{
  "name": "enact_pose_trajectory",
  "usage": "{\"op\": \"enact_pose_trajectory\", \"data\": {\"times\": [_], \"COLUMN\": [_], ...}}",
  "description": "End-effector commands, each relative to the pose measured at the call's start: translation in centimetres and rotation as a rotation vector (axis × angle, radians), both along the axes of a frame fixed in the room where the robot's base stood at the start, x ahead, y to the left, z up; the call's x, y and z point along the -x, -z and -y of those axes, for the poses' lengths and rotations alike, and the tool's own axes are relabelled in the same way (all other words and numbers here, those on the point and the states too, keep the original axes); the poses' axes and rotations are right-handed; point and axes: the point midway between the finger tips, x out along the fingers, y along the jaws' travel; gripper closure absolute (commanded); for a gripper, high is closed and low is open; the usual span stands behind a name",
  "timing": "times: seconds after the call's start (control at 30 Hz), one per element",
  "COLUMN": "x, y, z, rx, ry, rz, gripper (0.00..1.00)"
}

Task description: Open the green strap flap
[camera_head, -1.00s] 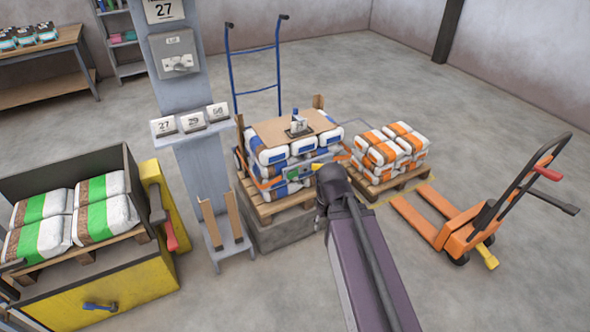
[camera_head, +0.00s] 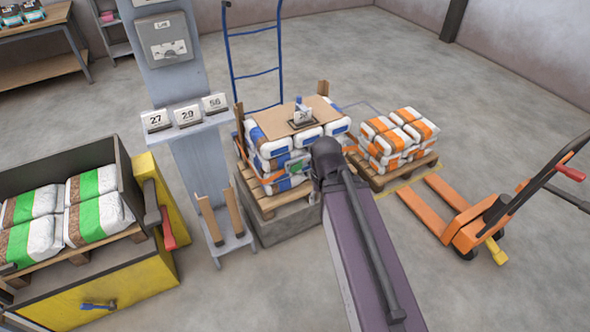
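A stack of white and blue bags (camera_head: 273,148) stands on a wooden pallet (camera_head: 266,204) upon a grey block, with an orange strap (camera_head: 268,178) around it. A small green patch (camera_head: 296,164) shows on the stack's near side, just left of my arm's dark joint. It may be the green strap flap, but it is too small to tell its shape or whether it is open. My purple arm reaches from the bottom edge up to the stack's near right side. My gripper is hidden behind the arm's joint, so its fingers and any contact cannot be seen.
A grey post with a shelf of number cards (camera_head: 186,115) stands left of the stack. A yellow bin (camera_head: 110,292) with green-striped bags is at left. Orange-striped bags (camera_head: 398,140) on a pallet and an orange pallet truck (camera_head: 468,225) are at right.

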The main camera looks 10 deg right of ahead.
Motion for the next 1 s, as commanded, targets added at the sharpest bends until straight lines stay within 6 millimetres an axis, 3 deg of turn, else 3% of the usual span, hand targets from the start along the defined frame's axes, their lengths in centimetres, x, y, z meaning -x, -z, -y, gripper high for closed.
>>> {"op": "enact_pose_trajectory", "data": {"times": [0.2,0.33,0.57,1.0], "x": [0.0,-0.1,-1.0,-6.2], "y": [0.0,0.2,2.0,9.2], "z": [0.0,0.0,-0.5,-3.6], "rx": [0.000,-0.003,-0.041,-0.254], "ry": [0.000,0.000,0.005,0.044], "rz": [0.000,0.002,0.029,0.182], "gripper": [0.40,0.03,0.03,0.03]}}
